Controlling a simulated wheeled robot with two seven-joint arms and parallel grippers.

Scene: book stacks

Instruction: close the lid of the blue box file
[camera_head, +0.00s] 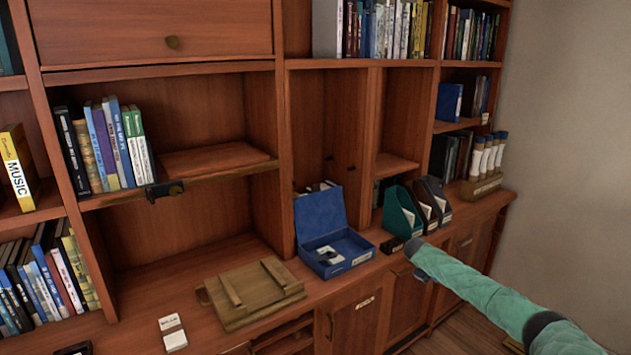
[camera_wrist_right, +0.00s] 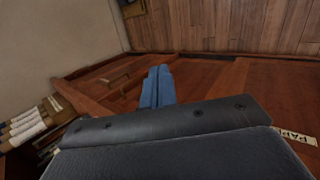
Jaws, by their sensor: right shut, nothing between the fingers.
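The blue box file (camera_head: 329,262) stands on the wooden counter with its lid (camera_head: 320,214) raised and tilted back toward the shelf. Small white items show inside its open tray. My right arm comes in from the lower right, covered in green. My right gripper (camera_head: 421,275) is shut and empty, to the right of the box file and apart from it, low by the counter's front edge. In the right wrist view its two blue fingers (camera_wrist_right: 157,87) lie together. The box file cannot be made out there. My left gripper is not in view.
Teal and dark magazine holders (camera_head: 403,212) stand right of the box, with a small black item (camera_head: 392,245) before them. A holder with white tubes (camera_head: 482,187) is farther right. A wooden slatted board (camera_head: 252,292) lies left. Bookshelves rise behind.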

